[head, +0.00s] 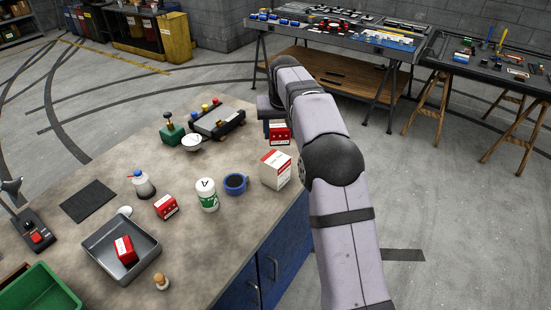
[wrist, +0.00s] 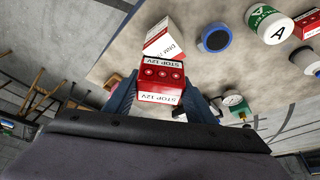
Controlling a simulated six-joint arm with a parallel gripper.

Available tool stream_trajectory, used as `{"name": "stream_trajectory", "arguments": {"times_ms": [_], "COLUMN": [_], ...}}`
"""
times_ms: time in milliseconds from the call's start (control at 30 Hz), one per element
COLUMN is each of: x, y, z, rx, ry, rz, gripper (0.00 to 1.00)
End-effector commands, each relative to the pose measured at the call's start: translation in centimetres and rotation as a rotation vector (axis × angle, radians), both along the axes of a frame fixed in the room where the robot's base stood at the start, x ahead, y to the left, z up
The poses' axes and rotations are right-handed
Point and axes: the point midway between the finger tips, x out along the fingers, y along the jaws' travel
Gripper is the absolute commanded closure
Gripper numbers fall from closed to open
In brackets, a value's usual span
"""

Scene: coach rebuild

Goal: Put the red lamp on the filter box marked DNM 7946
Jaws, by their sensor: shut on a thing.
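My gripper (wrist: 160,98) is shut on a red and white block, the red lamp (wrist: 162,74), which reads STOP 12V. In the head view the held lamp (head: 279,134) hangs below the end of my arm, behind the filter box (head: 275,171). That box is white with a red band and stands upright at the table's right edge. In the wrist view the filter box (wrist: 166,38) shows just past the lamp, with DNM and a partly hidden number readable. The lamp appears apart from the box; its height above the table is hard to tell.
Another red block (head: 166,207) lies on the table, and one (head: 125,249) is in the grey tray (head: 95,240). A green-based gauge (head: 171,131) stands at the back.

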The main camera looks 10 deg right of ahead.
Motion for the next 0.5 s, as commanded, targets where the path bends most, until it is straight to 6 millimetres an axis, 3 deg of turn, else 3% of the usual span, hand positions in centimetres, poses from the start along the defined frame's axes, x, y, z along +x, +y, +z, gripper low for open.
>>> {"name": "stream_trajectory", "arguments": {"times_ms": [500], "x": [-0.2], "y": [0.3], "z": [-0.37], "rx": [0.0], "ry": [0.001], "rz": [0.123], "gripper": [0.75]}}
